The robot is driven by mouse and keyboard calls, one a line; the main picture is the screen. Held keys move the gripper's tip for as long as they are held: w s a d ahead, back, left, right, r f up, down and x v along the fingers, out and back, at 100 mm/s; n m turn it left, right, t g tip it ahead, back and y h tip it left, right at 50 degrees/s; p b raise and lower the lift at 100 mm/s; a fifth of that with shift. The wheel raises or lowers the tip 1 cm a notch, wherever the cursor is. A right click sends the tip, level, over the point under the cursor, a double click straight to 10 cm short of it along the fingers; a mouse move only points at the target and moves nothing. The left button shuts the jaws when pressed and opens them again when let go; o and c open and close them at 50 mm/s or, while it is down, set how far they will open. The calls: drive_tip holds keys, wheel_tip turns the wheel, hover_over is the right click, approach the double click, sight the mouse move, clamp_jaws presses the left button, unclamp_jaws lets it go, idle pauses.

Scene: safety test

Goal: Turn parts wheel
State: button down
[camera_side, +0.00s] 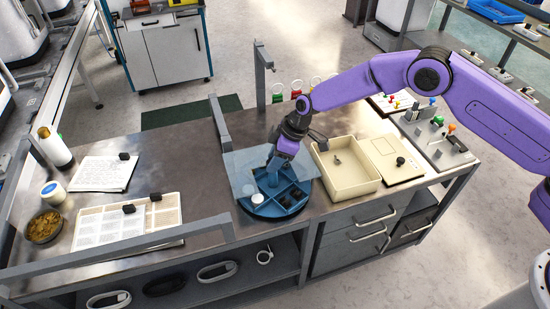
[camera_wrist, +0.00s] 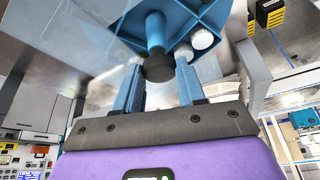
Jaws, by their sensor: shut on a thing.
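The parts wheel (camera_side: 283,207) is a round blue tray with dividers on the metal bench. Its central post (camera_wrist: 155,30) is blue with a dark knob (camera_wrist: 158,66) on the end. My gripper (camera_side: 271,166) is above the wheel's middle, its two blue fingers (camera_wrist: 157,82) on either side of the knob and shut on it. White round parts (camera_wrist: 202,40) sit in one compartment; dark parts lie in others. A translucent pale-blue panel (camera_side: 240,163) covers part of the wheel, and my gripper hides part of its centre.
A cream bin (camera_side: 332,183) with a small part stands right of the wheel. A flat cream case (camera_side: 397,160) and a grey control panel (camera_side: 440,140) lie farther right. A grey post (camera_side: 219,125) rises behind left. Papers (camera_side: 105,173) lie at left; bare bench separates them from the wheel.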

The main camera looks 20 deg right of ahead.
drive_tip(key=shift+w+n+g, duration=0.1)
drive_tip(key=shift+n+g, duration=0.6)
drive_tip(key=shift+n, duration=1)
drive_tip(key=shift+w+n+g, duration=0.1)
drive_tip(key=shift+n+g, duration=0.6)
drive_tip(key=shift+n, duration=1)
drive_tip(key=shift+w+n+g+h, duration=0.15)
drive_tip(key=shift+n+g, duration=0.3)
drive_tip(key=shift+n, duration=0.85)
drive_tip(key=shift+s+n+g+h, duration=0.1)
drive_tip(key=shift+n+g+h, duration=0.25)
drive_tip(key=shift+n, duration=1.45)
drive_tip(key=c, duration=0.7)
unclamp_jaws()
drive_tip(key=shift+v, duration=3.75)
drive_tip(key=shift+w, duration=0.15)
